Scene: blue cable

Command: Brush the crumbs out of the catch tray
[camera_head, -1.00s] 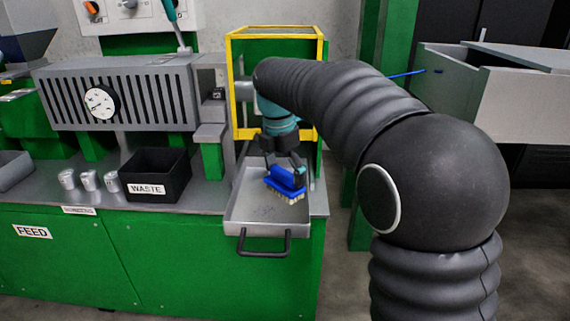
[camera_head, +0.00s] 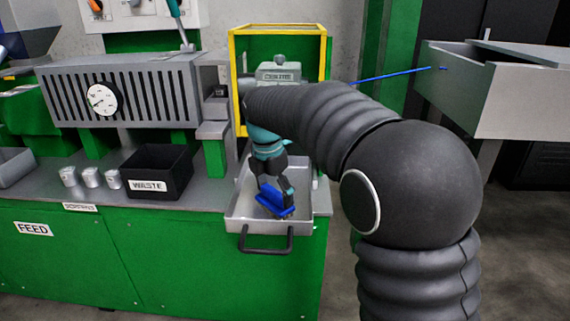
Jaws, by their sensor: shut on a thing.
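The catch tray (camera_head: 237,211) is a shallow grey metal tray with a black handle (camera_head: 266,240) at its front, at the right end of the green bench. My gripper (camera_head: 272,190) is over the tray, pointing down and shut on a blue brush (camera_head: 277,203). The brush is tilted and sits low in the front right part of the tray. Its bristles are mostly hidden, so I cannot tell whether they touch the tray floor. No crumbs can be made out now; brush and gripper cover much of the floor.
A black bin marked WASTE (camera_head: 147,186) stands left of the tray, with several small metal cups (camera_head: 90,177) beside it. A yellow-framed guard (camera_head: 231,85) rises behind the tray. A blue cable (camera_head: 390,75) runs to a grey bin (camera_head: 490,95) at right.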

